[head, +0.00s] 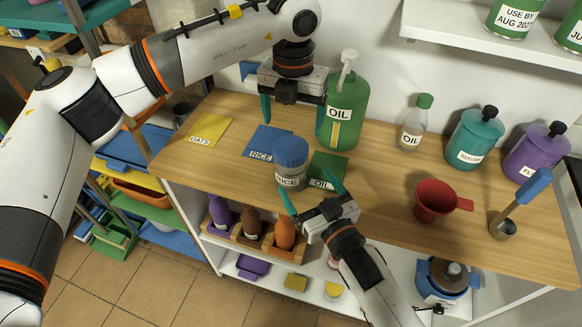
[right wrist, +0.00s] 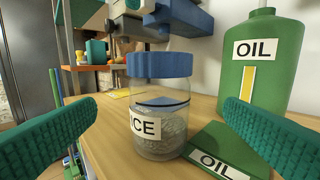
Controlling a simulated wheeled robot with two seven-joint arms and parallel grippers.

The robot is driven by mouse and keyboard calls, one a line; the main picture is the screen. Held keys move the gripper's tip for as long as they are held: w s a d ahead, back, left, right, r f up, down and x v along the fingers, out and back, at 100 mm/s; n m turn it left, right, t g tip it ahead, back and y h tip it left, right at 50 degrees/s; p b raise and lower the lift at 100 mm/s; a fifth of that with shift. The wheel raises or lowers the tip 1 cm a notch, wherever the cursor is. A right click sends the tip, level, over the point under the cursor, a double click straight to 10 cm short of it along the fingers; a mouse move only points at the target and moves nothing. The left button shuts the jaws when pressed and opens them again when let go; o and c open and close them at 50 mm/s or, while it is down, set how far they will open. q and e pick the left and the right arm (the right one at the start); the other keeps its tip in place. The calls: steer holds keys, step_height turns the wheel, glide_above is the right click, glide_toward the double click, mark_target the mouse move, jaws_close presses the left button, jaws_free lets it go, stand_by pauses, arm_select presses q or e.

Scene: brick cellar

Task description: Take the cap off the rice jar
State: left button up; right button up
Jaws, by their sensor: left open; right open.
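The rice jar (head: 290,176) is clear, labelled RICE, and stands upright on the wooden table between the blue and green mats. Its blue cap (head: 290,150) is on top; the jar (right wrist: 160,137) and cap (right wrist: 160,65) also show in the right wrist view. My right gripper (head: 310,195) is open at the jar's front right, its teal fingers spread to either side of the jar in the wrist view, with no visible contact. My left gripper (head: 292,118) is open and empty, pointing down above and behind the jar, near the green oil bottle.
The green oil bottle (head: 343,112) stands close behind the jar. The OATS mat (head: 210,128), RICE mat (head: 268,140) and OIL mat (head: 328,168) lie flat.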

mark_target(298, 174)
arm_select(q)
steer(key=shift+w+a+f, duration=0.3)
steer(key=shift+w, duration=0.2)
arm_select(e)
steer(key=x, duration=0.7)
steer(key=shift+w+f, duration=0.1)
steer(key=shift+f, duration=0.1)
arm_select(q)
steer(key=shift+s+d+r, duration=0.15)
steer(key=shift+s, duration=0.1)
arm_select(e)
steer(key=shift+w+a+r, duration=0.1)
steer(key=shift+w+a, duration=0.2)
steer(key=shift+w, duration=0.3)
arm_select(q)
steer(key=shift+w, duration=0.15)
